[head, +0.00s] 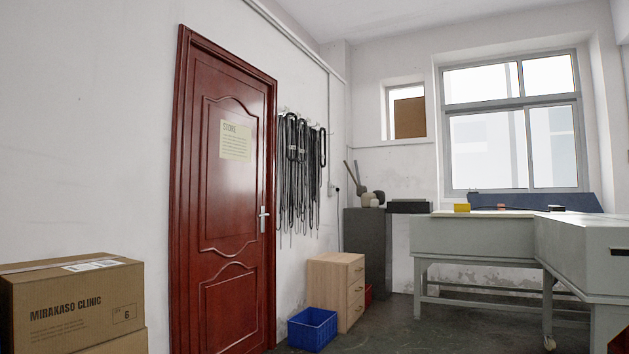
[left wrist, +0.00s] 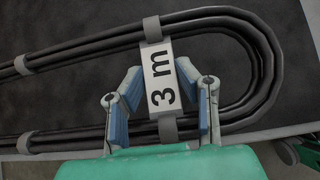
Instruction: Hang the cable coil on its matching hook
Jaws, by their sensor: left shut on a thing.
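The cable coil (left wrist: 238,30) is black, looped and bound with grey straps. It carries a white tag reading "3 m" (left wrist: 161,75). In the left wrist view my left gripper (left wrist: 160,82) is shut on the coil at the tag, one finger on each side of it. In the head view several black cables (head: 300,170) hang from a row of wall hooks (head: 285,112) right of the red door. Any length labels at the hooks are too small to read. Neither gripper shows in the head view, and my right gripper is in neither view.
A red door (head: 225,190) with a paper notice is left of the hooks. A wooden drawer cabinet (head: 336,285) and a blue crate (head: 312,328) stand on the floor below the cables. Cardboard boxes (head: 72,305) are at left, a grey machine (head: 475,238) at right. Floor between is open.

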